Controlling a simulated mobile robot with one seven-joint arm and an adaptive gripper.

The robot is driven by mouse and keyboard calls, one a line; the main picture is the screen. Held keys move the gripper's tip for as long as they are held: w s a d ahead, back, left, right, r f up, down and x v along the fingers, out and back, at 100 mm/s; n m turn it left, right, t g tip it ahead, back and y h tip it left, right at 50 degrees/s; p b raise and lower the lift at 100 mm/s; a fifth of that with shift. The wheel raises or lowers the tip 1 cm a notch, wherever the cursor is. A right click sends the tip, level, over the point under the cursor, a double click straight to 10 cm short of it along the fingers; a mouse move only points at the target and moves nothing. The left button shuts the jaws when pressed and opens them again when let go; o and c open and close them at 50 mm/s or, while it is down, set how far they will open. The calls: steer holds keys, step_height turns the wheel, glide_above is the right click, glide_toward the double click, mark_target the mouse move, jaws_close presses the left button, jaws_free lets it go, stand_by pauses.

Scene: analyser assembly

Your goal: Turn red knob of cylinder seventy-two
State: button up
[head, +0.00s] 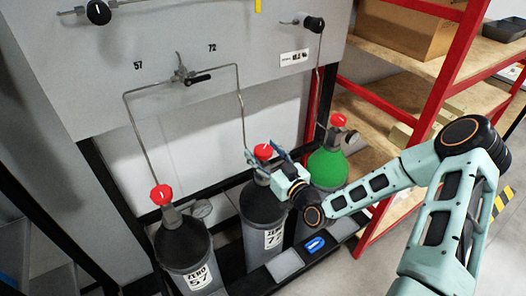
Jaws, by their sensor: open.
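The gripper hides part of the cylinder's valve and neck.
Cylinder 57 (183,246) with a red knob (162,195) stands at the left. A green-topped cylinder (328,168) with a red knob (338,120) stands close at the right. Thin pipes rise to the grey panel (210,45). A red-framed shelf (455,60) is at the right.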

steer(key=c, duration=1.2)
steer(key=shift+f+n+y+b, duration=0.1)
steer(key=shift+n+y+b, duration=0.3)
steer(key=shift+b, duration=0.15)
steer(key=shift+d+f+n+g+y+b, duration=0.1)
steer(key=shift+f+n+g+y+b, duration=0.05)
steer(key=shift+n+g+y+b, duration=0.45)
steer(key=n+g+y+b, duration=0.2)
steer(key=shift+g, duration=0.4)
steer(key=n+g+y+b, duration=0.2)
steer(key=n+g, duration=0.1)
steer(key=g, duration=0.1)
steer(key=n+g+y+b, duration=0.2)
steer(key=n+g+b, duration=0.1)
steer(key=g, duration=0.2)
steer(key=shift+s+n+g+b, duration=0.1)
steer(key=shift+n+g+b, duration=1)
steer(key=shift+g, duration=0.8)
steer(key=shift+r+n+g, duration=0.2)
steer(key=shift+n+g, duration=0.4)
steer(key=shift+g, duration=0.1)
steer(key=shift+r, duration=0.1)
